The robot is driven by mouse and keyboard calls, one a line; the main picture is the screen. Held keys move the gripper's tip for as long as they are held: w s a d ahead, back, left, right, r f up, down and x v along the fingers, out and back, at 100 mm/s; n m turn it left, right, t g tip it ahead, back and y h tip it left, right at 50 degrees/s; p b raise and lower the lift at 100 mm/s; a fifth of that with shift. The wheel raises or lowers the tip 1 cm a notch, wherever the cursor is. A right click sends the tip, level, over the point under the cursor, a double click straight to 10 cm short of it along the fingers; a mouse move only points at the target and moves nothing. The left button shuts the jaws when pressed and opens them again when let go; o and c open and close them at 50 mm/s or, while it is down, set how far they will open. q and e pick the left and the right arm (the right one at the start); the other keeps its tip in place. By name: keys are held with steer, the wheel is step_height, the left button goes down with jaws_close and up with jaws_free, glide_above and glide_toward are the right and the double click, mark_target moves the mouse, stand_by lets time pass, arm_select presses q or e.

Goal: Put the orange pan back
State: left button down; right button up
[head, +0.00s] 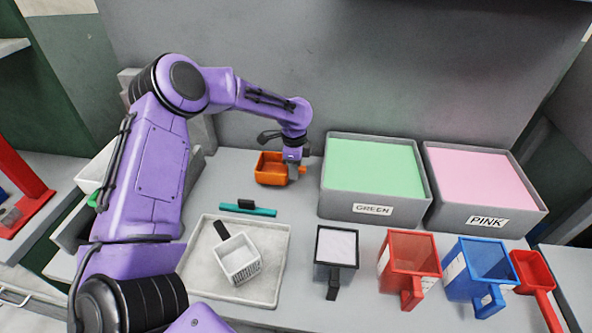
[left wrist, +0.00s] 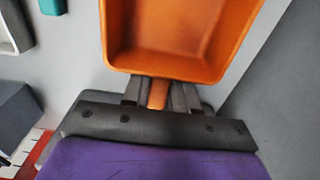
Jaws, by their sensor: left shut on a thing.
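The orange pan (head: 270,168) is at the back of the table, left of the green bin. In the left wrist view the pan (left wrist: 180,45) is open side toward the camera and looks empty. My left gripper (head: 293,170) is shut on its short orange handle, which shows between the two fingers (left wrist: 158,95). I cannot tell whether the pan rests on the table or hangs just above it. My right gripper is in neither view.
Right of the pan stand a grey bin of green material (head: 372,210) and a grey bin of pink material (head: 487,222). In front are a tray (head: 194,269) with a white basket scoop (head: 238,259), a teal squeegee (head: 248,210), a black-handled pan (head: 336,247), red pans (head: 410,253) and a blue pan (head: 480,267).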

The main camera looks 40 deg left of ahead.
mark_target(298, 182)
arm_select(q)
steer(key=shift+f, duration=0.7)
steer(key=shift+w+d+f, duration=0.1)
steer(key=shift+w+f, duration=0.95)
steer(key=shift+f, duration=0.05)
steer(key=shift+w+f, duration=0.15)
steer(key=shift+w, duration=0.1)
steer(key=c, duration=0.9)
jaws_free()
steer(key=shift+s, duration=0.15)
steer(key=shift+c, duration=0.2)
steer(key=shift+o, duration=0.3)
steer(key=shift+s+r, duration=0.35)
steer(key=shift+s, duration=0.1)
steer(key=shift+w, duration=0.25)
step_height(298, 182, up, 12)
steer(key=b, duration=0.1)
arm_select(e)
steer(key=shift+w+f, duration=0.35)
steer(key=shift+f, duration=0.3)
